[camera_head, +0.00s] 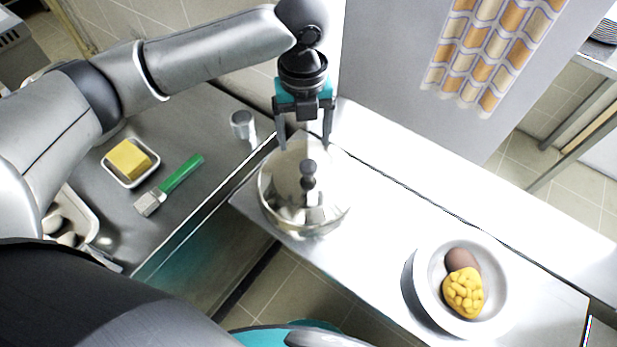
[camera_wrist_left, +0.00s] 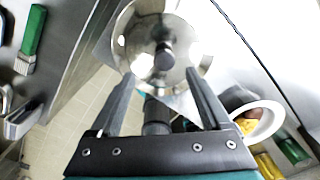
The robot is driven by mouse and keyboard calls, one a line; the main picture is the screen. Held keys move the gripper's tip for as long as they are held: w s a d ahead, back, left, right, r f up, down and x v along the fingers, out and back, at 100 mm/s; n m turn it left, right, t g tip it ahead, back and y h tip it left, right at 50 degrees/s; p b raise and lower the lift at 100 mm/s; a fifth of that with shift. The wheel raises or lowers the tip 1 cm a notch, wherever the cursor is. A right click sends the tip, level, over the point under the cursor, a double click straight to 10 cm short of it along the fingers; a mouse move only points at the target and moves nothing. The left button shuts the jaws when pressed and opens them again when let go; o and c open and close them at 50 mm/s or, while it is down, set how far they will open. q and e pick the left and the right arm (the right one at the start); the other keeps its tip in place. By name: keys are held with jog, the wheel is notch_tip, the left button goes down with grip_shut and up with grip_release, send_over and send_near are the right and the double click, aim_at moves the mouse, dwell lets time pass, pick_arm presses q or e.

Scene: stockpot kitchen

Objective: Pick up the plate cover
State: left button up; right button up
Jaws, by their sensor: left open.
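The plate cover (camera_head: 276,197) is a shiny metal dome with a dark knob (camera_head: 308,168) on top. It rests on the white counter (camera_head: 375,220) near its left end. It also shows in the left wrist view (camera_wrist_left: 137,38), with its knob (camera_wrist_left: 163,57) near the middle. My left gripper (camera_head: 304,146) points down over the cover, its fingers open and apart. In the left wrist view the fingertips (camera_wrist_left: 161,76) lie on either side below the knob in the picture. Nothing is between them that I can see held. My right gripper does not show.
A white plate (camera_head: 424,292) with yellow food and a brown piece is on the counter at right. On the steel surface at left are a butter dish (camera_head: 112,172), a green-handled brush (camera_head: 180,175) and a metal cup (camera_head: 242,124). The counter between cover and plate is clear.

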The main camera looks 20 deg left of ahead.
aim_at(308, 165)
pick_arm(q)
jog(key=f, duration=0.4)
jog(key=d+f, duration=0.1)
jog(key=f, duration=0.2)
jog(key=shift+s+f, duration=0.1)
jog(key=shift+s, duration=0.05)
jog(key=shift+c, duration=0.2)
grip_shut()
dwell(1.0)
